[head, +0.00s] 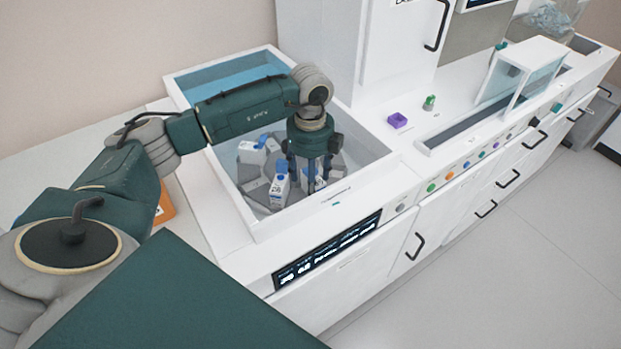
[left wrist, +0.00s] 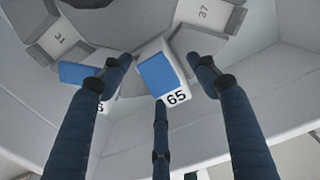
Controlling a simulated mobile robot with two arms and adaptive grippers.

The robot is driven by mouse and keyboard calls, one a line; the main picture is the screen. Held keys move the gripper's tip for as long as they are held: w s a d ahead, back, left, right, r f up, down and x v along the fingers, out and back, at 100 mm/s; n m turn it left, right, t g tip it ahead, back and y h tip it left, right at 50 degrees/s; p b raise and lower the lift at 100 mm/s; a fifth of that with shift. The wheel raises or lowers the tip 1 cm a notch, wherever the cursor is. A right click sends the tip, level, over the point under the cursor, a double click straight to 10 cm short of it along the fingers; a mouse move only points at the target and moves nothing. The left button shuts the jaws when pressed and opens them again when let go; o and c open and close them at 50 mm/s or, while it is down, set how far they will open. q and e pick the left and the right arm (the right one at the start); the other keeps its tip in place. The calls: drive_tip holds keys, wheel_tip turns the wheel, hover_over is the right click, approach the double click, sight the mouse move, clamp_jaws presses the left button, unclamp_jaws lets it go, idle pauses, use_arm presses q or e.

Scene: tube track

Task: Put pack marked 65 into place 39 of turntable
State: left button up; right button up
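The pack marked 65 (left wrist: 176,97), with a blue top, stands between the three spread fingers of my left gripper (left wrist: 160,78) in the left wrist view. Gaps show beside it, and I cannot tell whether the lower finger touches it. In the head view my left gripper (head: 310,180) points down into the white bin, and the pack there is mostly hidden by the fingers. The grey turntable (head: 258,194) lies in the bin. Its places marked 31 (left wrist: 58,38) and 37 (left wrist: 204,14) show in the left wrist view. I cannot make out place 39. My right gripper is not in view.
Another white pack with a blue top (head: 280,186) stands just left of my gripper; one lies near the left finger (left wrist: 76,73), its number partly hidden. A further pack (head: 252,150) is behind. The bin's white walls (head: 262,226) surround the turntable. A purple box (head: 398,121) is on the counter.

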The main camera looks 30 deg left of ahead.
use_arm(q)
wheel_tip(320, 180, up, 12)
idle(0.6)
idle(0.6)
